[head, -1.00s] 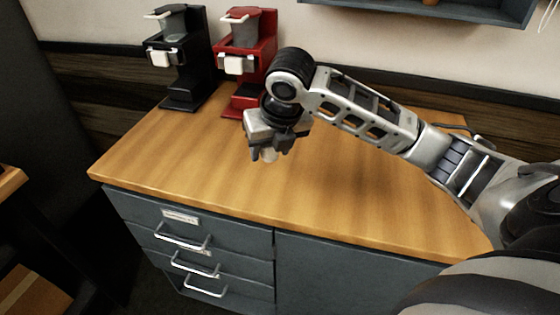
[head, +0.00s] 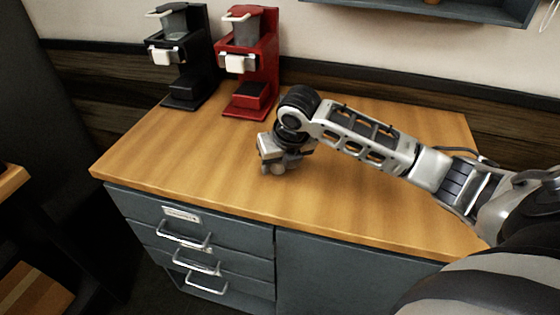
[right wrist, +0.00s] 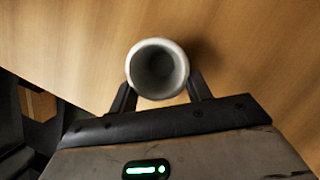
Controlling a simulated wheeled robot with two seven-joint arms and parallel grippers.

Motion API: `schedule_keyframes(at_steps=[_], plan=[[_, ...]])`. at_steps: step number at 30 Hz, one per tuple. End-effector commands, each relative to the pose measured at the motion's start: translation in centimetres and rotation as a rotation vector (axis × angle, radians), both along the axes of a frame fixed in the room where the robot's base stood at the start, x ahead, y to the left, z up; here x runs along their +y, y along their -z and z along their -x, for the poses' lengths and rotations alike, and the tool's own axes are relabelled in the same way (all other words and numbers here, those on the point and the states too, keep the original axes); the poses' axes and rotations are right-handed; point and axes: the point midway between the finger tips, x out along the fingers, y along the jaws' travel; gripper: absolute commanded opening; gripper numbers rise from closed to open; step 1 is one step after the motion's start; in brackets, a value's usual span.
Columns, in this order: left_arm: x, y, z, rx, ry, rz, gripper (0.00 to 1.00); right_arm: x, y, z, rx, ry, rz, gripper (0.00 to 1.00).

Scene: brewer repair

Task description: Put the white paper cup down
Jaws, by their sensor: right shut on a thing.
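My right gripper (head: 278,168) is low over the wooden counter (head: 190,160), near its front edge. It is shut on the white paper cup (right wrist: 157,69), which shows from above in the right wrist view between the two fingers. The cup's mouth faces the camera and its inside looks empty and dark. In the head view only a small part of the cup shows below the gripper. The cup is close to the counter top; I cannot tell whether its base touches. My left gripper is not in view.
A black brewer (head: 183,60) and a red brewer (head: 254,65) stand at the back left of the counter. Grey drawers with metal handles (head: 183,241) are below the front edge. A grey shelf (head: 450,10) hangs on the wall. The counter left of my gripper is clear.

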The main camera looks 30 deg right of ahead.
Motion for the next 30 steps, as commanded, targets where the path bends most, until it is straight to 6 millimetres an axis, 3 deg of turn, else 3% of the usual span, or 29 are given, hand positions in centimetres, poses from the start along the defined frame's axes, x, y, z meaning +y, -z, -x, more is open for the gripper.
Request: schedule_keyframes(at_steps=[1,3,14,30], plan=[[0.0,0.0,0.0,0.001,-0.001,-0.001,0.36,0.0,0.1,0.0,0.001,0.000,0.001,0.57],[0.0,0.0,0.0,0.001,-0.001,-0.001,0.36,0.0,0.1,0.0,0.001,0.000,0.001,0.72],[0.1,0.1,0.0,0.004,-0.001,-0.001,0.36,0.0,-0.5,0.1,-0.001,0.000,0.001,0.72],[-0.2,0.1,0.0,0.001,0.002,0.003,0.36,0.2,-9.9,3.5,-0.004,0.001,0.002,0.72]])
